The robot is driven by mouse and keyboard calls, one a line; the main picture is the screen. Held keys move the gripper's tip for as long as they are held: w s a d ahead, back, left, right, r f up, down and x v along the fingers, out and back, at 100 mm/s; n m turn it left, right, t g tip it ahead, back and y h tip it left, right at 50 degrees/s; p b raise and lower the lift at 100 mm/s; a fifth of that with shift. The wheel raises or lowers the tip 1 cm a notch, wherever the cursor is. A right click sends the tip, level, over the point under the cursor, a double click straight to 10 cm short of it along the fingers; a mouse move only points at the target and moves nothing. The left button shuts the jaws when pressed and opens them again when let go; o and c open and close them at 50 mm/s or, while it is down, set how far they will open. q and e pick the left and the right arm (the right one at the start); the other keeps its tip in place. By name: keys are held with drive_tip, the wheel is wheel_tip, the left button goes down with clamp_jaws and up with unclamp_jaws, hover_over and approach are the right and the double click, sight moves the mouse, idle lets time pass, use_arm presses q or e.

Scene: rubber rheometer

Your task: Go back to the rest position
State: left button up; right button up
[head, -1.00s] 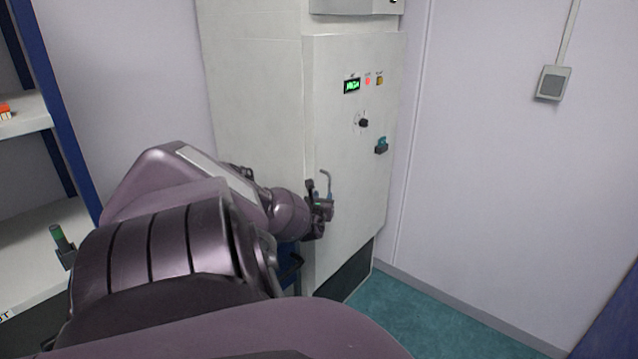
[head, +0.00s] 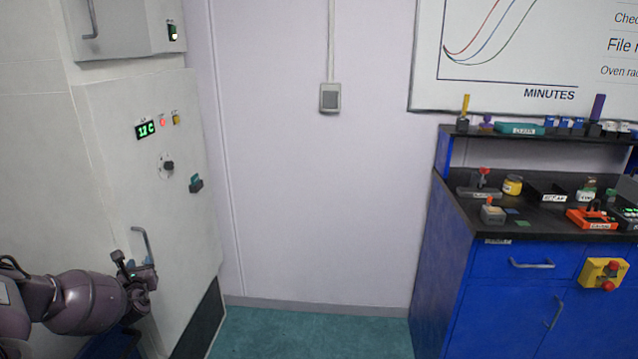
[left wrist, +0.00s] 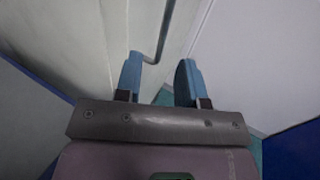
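My left gripper (head: 148,272) is at the lower left of the head view, close to the front of the tall white cabinet (head: 150,215), by its grey bar handle (head: 141,244). In the left wrist view the two blue fingers of the left gripper (left wrist: 160,82) stand apart with a gap between them. The grey handle (left wrist: 164,38) shows beyond the fingertips, and nothing is seen held between them. My right gripper is not in any view.
The cabinet front carries a green display (head: 146,130), a black knob (head: 167,166) and a teal switch (head: 196,184). A blue bench (head: 500,290) with a cluttered black top stands at the right. Green floor (head: 310,332) between cabinet and bench is clear.

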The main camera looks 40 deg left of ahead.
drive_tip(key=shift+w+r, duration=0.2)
